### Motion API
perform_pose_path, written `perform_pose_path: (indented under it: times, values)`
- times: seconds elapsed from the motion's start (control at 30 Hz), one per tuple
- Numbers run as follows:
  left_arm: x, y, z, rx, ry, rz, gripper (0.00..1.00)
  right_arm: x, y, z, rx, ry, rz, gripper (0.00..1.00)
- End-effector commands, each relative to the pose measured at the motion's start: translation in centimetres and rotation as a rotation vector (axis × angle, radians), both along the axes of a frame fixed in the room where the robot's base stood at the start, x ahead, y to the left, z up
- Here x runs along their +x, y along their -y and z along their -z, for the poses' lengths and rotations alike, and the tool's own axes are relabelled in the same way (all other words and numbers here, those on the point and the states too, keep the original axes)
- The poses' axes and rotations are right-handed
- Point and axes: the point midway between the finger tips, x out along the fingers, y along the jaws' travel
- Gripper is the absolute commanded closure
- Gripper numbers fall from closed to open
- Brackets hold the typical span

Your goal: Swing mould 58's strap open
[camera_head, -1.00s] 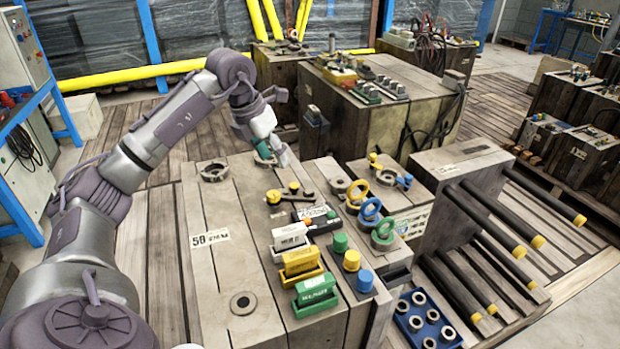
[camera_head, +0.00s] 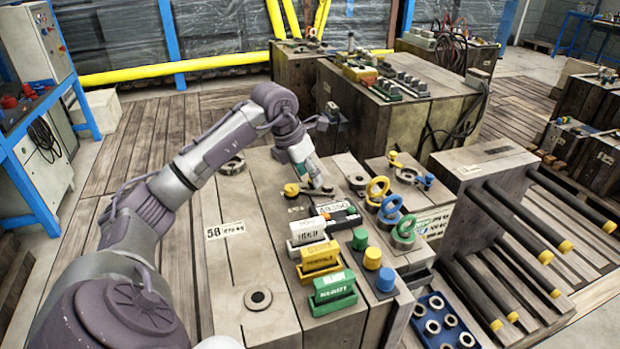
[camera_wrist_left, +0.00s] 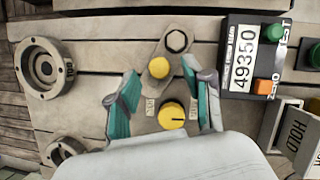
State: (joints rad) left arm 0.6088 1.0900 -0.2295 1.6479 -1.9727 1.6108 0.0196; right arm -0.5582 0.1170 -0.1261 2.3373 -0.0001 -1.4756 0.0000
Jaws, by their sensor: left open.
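Mould 58 is the block with the white "58" label (camera_head: 225,230), left of centre in the head view. Its strap (camera_wrist_left: 171,56) is a short grey bar with a hex bolt at one end and a yellow knob (camera_wrist_left: 159,68) at the other. My left gripper (camera_wrist_left: 161,71) is open, with teal fingers on either side of the strap's knob. I cannot tell whether they touch it. In the head view my left gripper (camera_head: 312,184) is low over the block and hides part of the strap. My right gripper is not in view.
A yellow dial (camera_wrist_left: 171,115) sits close to the strap, between the fingers. A black counter box (camera_wrist_left: 236,82) reading 49350 stands to the right. White, yellow and green boxes (camera_head: 334,290) and coloured caps crowd nearby. A round ring (camera_wrist_left: 50,68) lies to the left.

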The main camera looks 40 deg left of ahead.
Motion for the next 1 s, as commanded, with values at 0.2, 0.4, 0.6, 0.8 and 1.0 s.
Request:
perform_pose_path:
  times: [0.2, 0.4, 0.6, 0.8, 1.0]
  values:
    - [0.46, 0.09, 1.16, 0.000, 0.000, -0.001, 0.49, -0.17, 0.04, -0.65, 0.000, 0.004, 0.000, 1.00]
    - [0.47, 0.09, 1.19, 0.000, 0.000, 0.000, 0.49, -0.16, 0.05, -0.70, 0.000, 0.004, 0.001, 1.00]
    - [0.46, 0.09, 1.17, 0.000, 0.000, 0.000, 0.76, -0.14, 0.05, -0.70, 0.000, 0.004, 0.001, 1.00]
    - [0.47, 0.08, 1.15, 0.000, 0.000, 0.000, 1.00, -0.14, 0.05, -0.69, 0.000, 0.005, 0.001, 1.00]
    - [0.47, 0.07, 1.14, 0.000, 0.000, 0.000, 1.00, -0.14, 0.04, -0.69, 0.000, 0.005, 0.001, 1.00]
